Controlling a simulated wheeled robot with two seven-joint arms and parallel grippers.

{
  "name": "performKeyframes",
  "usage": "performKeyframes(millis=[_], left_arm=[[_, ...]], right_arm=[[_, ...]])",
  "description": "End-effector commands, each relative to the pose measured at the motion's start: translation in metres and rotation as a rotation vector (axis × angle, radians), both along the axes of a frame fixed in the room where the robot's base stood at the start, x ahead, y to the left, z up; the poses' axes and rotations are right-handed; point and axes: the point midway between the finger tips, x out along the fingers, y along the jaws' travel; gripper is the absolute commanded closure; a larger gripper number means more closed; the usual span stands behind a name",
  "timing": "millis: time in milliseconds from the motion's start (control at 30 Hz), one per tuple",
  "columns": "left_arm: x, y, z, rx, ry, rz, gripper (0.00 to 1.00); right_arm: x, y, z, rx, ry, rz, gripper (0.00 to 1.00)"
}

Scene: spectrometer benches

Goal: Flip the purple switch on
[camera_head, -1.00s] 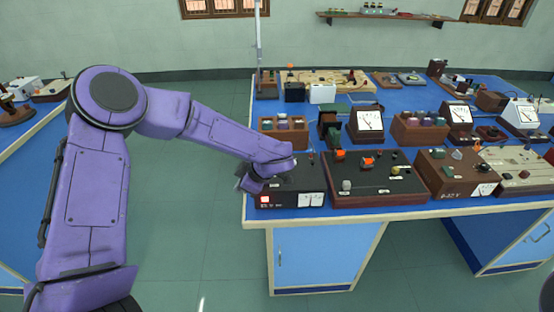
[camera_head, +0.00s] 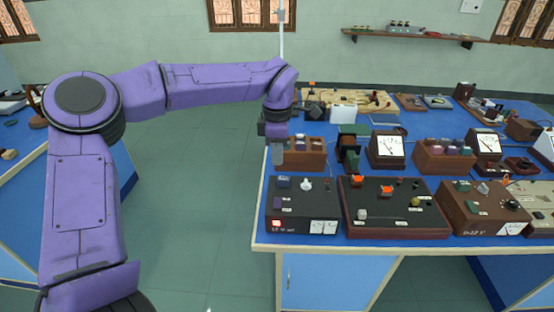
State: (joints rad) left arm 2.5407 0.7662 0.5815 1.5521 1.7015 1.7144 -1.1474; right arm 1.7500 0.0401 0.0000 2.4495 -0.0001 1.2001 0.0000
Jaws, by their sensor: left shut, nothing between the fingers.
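A black power box (camera_head: 300,228) with a lit red light (camera_head: 276,223) and two white meters stands at the bench's front left corner. A small dark purple switch (camera_head: 286,203) sits on its sloped top, left side; its on or off position is too small to tell. My left gripper (camera_head: 277,158) points down, shut and empty, above and behind the black box's left back corner, in front of a wooden rack. It appears apart from the box. My right gripper is not in view.
The blue bench (camera_head: 262,238) carries several boxes and meters. The wooden rack (camera_head: 312,153) stands behind the black box. A brown box (camera_head: 470,215) stands farther right. The floor left of the bench is clear. Another blue bench (camera_head: 110,185) is at far left.

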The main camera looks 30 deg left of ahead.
Motion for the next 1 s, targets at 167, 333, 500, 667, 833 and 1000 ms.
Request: performKeyframes(millis=[167,333,500,667,833,1000], left_arm=[[0.004,0.002,0.002,0.001,-0.001,0.0,1.0],[0.003,0.002,0.001,0.001,-0.001,-0.001,1.0],[0.004,0.003,0.011,0.001,-0.001,0.0,1.0],[0.006,0.006,0.044,-0.001,0.001,0.002,1.0],[0.011,0.01,0.069,0.002,-0.005,0.006,1.0],[0.016,0.012,0.109,0.002,-0.003,0.005,1.0]], right_arm=[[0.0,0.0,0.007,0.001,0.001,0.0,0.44],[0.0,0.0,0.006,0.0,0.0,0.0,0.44],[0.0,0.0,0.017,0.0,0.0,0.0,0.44],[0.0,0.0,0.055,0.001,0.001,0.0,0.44],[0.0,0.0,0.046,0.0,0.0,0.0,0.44],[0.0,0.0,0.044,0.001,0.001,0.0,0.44]])
